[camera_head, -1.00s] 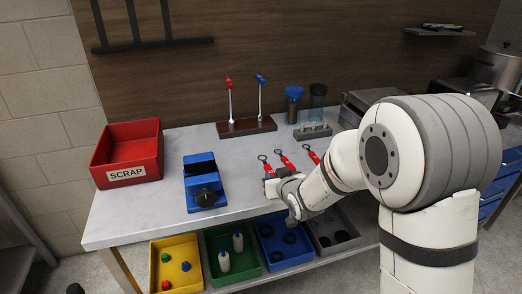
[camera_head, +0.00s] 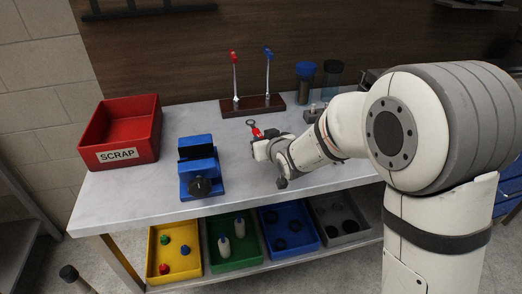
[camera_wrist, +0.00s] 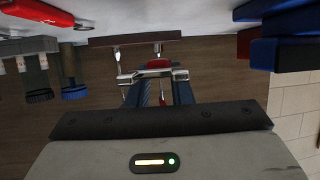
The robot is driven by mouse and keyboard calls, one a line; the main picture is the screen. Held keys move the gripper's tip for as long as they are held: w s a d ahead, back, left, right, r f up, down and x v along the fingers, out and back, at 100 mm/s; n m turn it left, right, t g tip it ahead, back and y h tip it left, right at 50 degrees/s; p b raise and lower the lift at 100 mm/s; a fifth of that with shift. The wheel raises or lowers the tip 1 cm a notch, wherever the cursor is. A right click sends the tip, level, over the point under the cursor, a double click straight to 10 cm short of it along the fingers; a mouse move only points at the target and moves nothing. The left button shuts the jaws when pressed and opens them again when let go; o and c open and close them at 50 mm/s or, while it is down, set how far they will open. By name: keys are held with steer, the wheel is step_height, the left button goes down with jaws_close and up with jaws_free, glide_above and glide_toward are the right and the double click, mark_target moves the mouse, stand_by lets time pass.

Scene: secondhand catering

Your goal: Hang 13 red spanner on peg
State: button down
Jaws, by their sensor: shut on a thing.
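My gripper (camera_head: 259,146) is shut on a red spanner (camera_head: 257,132), just in front of the peg stand. The spanner's pale ring end (camera_head: 250,122) points up and away from the gripper. In the wrist view my gripper (camera_wrist: 152,74) has a bit of red (camera_wrist: 159,63) between its jaws; much of the spanner is hidden there. The dark wooden stand (camera_head: 252,105) carries two upright metal pegs, a red-tipped peg (camera_head: 235,75) on the left and a blue-tipped peg (camera_head: 268,72) on the right. Another red spanner (camera_wrist: 38,12) shows in the wrist view.
A blue vise (camera_head: 200,168) stands left of my gripper, with the red SCRAP bin (camera_head: 150,138) beyond it. Blue-lidded (camera_head: 305,70) and dark-lidded (camera_head: 333,67) jars stand right of the stand. Tabletop (camera_head: 150,190) is bare at the front left. Coloured trays sit on the shelf below.

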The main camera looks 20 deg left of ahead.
mark_target(264, 163)
step_height(264, 163, down, 6)
steer(key=shift+r, duration=0.2)
steer(key=shift+f, duration=0.45)
steer(key=shift+b, duration=0.3)
steer(key=shift+f, duration=0.2)
steer(key=c, duration=1.3)
jaws_free()
steer(key=shift+r, duration=0.1)
steer(key=shift+p, duration=0.5)
steer(key=b+v, duration=0.1)
steer(key=v, duration=0.6)
steer(key=shift+s+d+r, duration=0.2)
steer(key=shift+d, duration=0.1)
steer(key=shift+d, duration=0.1)
